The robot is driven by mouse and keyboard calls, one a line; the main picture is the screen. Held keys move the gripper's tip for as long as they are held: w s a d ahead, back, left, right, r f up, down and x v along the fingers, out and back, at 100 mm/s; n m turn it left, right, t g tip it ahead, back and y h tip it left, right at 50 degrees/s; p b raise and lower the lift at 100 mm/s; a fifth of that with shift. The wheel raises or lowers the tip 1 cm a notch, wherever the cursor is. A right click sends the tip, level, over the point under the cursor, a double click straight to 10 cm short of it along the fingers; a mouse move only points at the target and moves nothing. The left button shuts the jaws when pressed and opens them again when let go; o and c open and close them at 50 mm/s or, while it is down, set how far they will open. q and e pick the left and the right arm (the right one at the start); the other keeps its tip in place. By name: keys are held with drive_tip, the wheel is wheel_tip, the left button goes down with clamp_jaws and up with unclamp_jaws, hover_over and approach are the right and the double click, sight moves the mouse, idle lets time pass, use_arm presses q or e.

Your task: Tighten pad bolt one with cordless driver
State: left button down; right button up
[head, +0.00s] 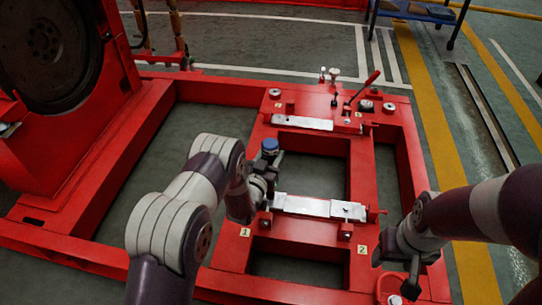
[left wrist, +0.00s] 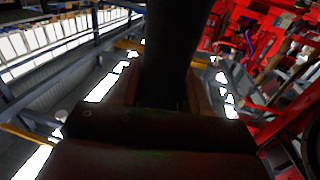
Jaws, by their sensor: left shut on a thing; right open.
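The cordless driver (head: 269,147), dark with a blue end, stands about upright in my left gripper (head: 262,182). My left gripper is shut on it over the red frame, just left of the nearer silver plate. My wrist and the driver cover the spot behind the tag marked 1 (head: 245,232), so I cannot see pad bolt one or whether the driver touches it. In the left wrist view a large dark shape (left wrist: 165,60) fills the middle, too dark to make out. My right gripper (head: 396,269) is open and empty over the right front of the frame, near the tag marked 2 (head: 362,250).
The red base frame (head: 215,283) has open gaps between its beams. Silver plates lie on its nearer (head: 305,205) and farther (head: 302,123) crossbeams. A red-handled lever (head: 366,85) rises at the back. A large dark flywheel (head: 45,45) stands at left. Floor at right is clear.

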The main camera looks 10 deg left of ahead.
sight(271, 146)
use_arm(q)
drive_tip(key=shift+f+b, duration=0.4)
drive_tip(key=shift+f, duration=0.25)
idle(2.7)
drive_tip(key=shift+r+p, duration=2.25)
drive_tip(key=shift+r, duration=0.6)
